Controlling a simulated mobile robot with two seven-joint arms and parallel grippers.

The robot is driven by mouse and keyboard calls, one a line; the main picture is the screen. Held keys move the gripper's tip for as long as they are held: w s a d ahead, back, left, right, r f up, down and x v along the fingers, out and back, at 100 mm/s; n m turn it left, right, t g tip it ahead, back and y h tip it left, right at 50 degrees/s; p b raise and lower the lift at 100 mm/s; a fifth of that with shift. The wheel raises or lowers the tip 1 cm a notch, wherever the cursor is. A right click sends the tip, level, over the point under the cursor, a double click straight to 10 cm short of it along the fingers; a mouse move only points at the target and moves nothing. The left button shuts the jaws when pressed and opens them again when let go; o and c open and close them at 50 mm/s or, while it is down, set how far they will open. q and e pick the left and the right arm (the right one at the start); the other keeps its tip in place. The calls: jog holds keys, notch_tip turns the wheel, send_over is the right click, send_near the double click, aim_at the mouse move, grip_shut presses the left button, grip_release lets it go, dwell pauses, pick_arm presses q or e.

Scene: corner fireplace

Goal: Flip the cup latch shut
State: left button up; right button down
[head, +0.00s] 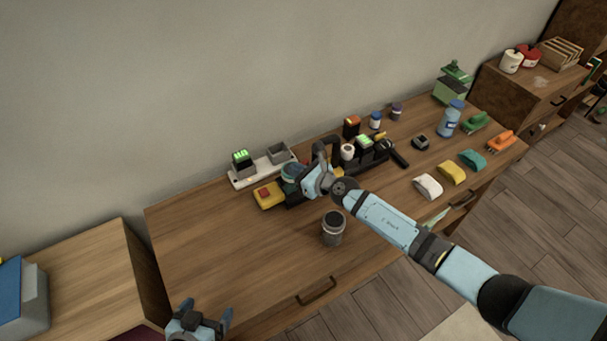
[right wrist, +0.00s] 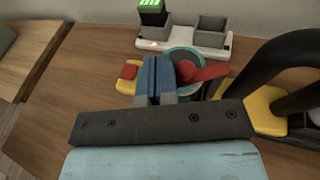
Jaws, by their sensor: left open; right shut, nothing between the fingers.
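The latch device sits on the wooden desk by the wall. In the right wrist view it shows a round teal part (right wrist: 183,53), a red lever-like piece (right wrist: 208,73) on its right and a yellow block with a red top (right wrist: 129,72) on its left. The yellow block (head: 267,197) also shows in the head view. My right gripper (right wrist: 160,62) is shut and empty, its fingertips in front of the teal part, covering some of it; contact cannot be told. My left gripper (head: 200,318) is open and empty at the front left, far from the device.
A white tray (right wrist: 155,45) with grey bins stands behind the device. A black curved handle (right wrist: 275,62) rises close on the right. A dark grey jar (head: 333,229) stands in front. Several bottles and coloured pieces line the desk's right side. The desk's front left (head: 220,255) is clear.

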pick_arm(q)
jog(key=shift+s, duration=0.2)
pick_arm(e)
jog(key=shift+w+a, duration=0.1)
jog(key=shift+a, duration=0.25)
pick_arm(q)
jog(key=shift+w, duration=0.1)
pick_arm(e)
jog(key=shift+d, duration=0.15)
dwell(0.9)
